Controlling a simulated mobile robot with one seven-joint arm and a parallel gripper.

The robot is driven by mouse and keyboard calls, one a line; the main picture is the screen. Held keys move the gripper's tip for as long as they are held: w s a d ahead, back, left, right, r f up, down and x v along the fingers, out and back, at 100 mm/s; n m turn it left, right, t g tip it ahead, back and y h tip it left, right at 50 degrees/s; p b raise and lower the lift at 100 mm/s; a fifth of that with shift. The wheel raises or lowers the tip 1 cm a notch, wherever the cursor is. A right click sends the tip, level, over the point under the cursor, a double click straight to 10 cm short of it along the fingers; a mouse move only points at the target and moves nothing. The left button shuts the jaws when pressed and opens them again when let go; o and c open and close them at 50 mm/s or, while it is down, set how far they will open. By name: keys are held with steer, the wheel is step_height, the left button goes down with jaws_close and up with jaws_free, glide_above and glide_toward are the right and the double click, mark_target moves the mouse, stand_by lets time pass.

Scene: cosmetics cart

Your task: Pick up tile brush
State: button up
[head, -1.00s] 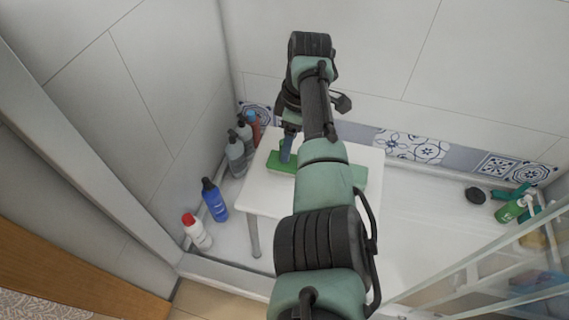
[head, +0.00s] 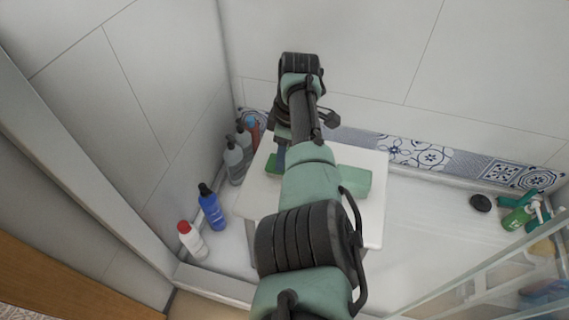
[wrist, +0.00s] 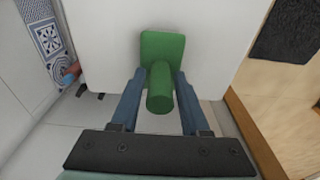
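A green tile brush (wrist: 163,48) lies on a white table, its round handle (wrist: 160,95) rising toward the camera in the wrist view. In the head view a small part of the brush (head: 271,167) shows at the left of my arm. My gripper (wrist: 161,75) has its two blue fingers on either side of the handle. Narrow gaps seem to show between the fingers and the handle, so the gripper appears open around it. In the head view my gripper (head: 281,153) is over the brush, and my arm hides much of both.
The white table (head: 372,222) also holds a pale green block (head: 354,183). Several bottles, including a blue one (head: 211,210) and a red-capped one (head: 192,243), stand left of it. A tiled wall (head: 345,60) is behind. A clear shelf (head: 500,285) stands at the right.

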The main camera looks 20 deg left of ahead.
jaws_close()
step_height(320, 180, up, 10)
steer(key=p, duration=0.4)
steer(key=shift+r, duration=0.1)
